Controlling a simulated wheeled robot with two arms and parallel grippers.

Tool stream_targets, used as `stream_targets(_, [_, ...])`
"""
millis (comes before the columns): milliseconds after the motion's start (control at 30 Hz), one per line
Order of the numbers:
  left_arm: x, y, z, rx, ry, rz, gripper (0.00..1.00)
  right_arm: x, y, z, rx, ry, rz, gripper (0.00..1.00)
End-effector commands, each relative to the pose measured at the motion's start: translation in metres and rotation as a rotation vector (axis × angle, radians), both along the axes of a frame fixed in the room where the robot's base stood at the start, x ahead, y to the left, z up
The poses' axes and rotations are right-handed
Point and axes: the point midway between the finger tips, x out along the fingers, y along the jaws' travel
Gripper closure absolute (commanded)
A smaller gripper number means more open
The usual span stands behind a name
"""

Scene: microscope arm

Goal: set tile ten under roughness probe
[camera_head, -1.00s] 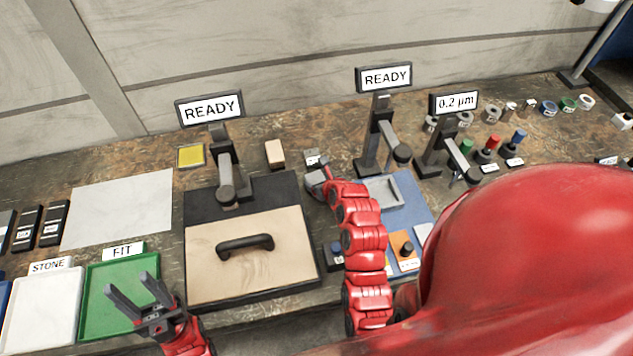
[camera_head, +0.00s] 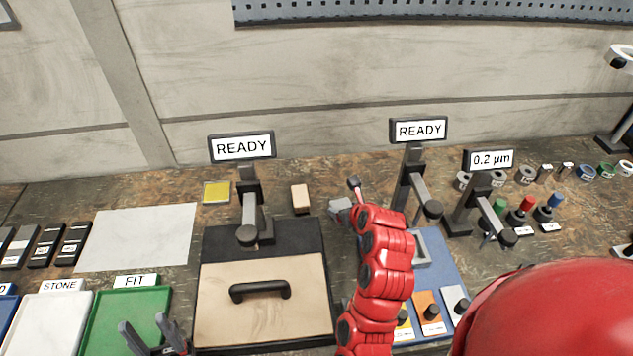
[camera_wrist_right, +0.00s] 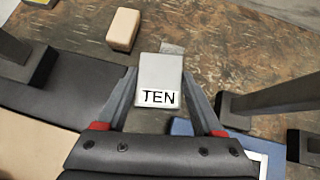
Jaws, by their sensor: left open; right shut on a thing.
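The tile marked TEN (camera_wrist_right: 158,75) is a pale grey block between the fingers of my right gripper (camera_wrist_right: 158,80) in the right wrist view. My right gripper is shut on it. In the head view my right gripper (camera_head: 349,197) is by the back of the bench, left of the middle READY stand; its grip is partly hidden by my red arm. Probe stands are the left READY stand (camera_head: 248,200), the middle READY stand (camera_head: 417,180) and the 0.2 µm stand (camera_head: 473,205). No label names the roughness probe. My left gripper (camera_head: 144,322) is open and empty at the front left.
A wood block (camera_head: 300,198) lies left of my right gripper; it shows in the wrist view (camera_wrist_right: 124,29). A blue mat (camera_head: 442,262) with a grey frame lies below the middle stand. A handled board (camera_head: 260,315), green FIT tray (camera_head: 125,315) and white STONE tray (camera_head: 45,325) are left.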

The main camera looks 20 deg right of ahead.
Motion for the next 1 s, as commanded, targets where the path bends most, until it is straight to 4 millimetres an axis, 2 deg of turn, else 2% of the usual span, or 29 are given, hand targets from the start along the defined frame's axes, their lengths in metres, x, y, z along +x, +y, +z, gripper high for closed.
stream_targets(167, [0.0,0.0,-0.002,0.0,0.0,0.0,0.5,0.002,0.004,0.005,0.005,-0.002,0.002,1.0])
stream_targets(267, [0.0,0.0,-0.003,0.0,0.0,0.0,0.5,0.009,0.015,0.005,0.013,-0.014,0.0,1.0])
stream_targets(533, [0.0,0.0,-0.009,0.0,0.0,0.0,0.5,0.028,0.073,0.0,0.019,-0.013,0.019,1.0])
stream_targets(700, [0.0,0.0,-0.01,0.0,0.0,0.0,0.5,0.03,0.098,-0.002,0.006,-0.002,0.038,1.0])
stream_targets(1000, [0.0,0.0,-0.01,0.0,0.0,0.0,0.5,0.03,0.102,-0.002,-0.001,0.003,0.041,1.0])
